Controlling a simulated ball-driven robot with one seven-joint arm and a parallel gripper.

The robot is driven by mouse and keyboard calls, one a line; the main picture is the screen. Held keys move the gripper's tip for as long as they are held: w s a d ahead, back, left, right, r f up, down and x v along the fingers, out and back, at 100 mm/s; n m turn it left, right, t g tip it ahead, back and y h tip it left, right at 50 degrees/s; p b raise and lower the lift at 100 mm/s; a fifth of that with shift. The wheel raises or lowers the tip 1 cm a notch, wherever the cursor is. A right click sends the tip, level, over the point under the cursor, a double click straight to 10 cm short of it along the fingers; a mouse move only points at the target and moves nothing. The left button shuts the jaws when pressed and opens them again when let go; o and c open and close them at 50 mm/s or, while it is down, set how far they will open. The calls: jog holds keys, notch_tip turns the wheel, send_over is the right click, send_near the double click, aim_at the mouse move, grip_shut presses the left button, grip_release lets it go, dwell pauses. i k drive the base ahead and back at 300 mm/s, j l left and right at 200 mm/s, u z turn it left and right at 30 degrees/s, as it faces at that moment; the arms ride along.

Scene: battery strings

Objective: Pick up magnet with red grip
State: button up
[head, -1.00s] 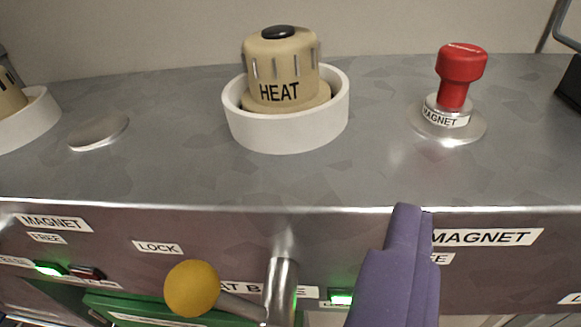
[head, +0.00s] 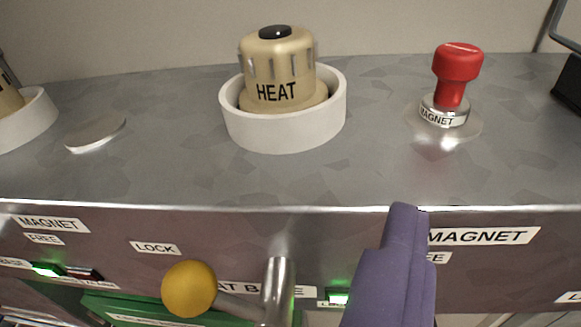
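The magnet with the red grip (head: 456,68) stands upright at the right on the grey metal top. Its lower part is a metal cylinder with a white "MAGNET" label, set on a round metal disc (head: 468,128). My gripper (head: 403,212) shows as a purple finger shape rising from the bottom edge, in front of the cabinet's front face. It is below and left of the magnet in the picture and apart from it. Only this one side shows, so its opening cannot be made out.
A beige "HEAT" knob (head: 279,75) sits in a white ring (head: 285,128) at the centre. A bare metal disc (head: 96,134) lies to the left. A lever with a yellow ball (head: 189,288) sticks out from the front. A dark object (head: 570,85) is at the right edge.

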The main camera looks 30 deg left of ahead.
aim_at(455, 64)
jog(key=i+l+u, duration=0.1)
jog(key=i+l, duration=0.55)
jog(key=i, duration=0.15)
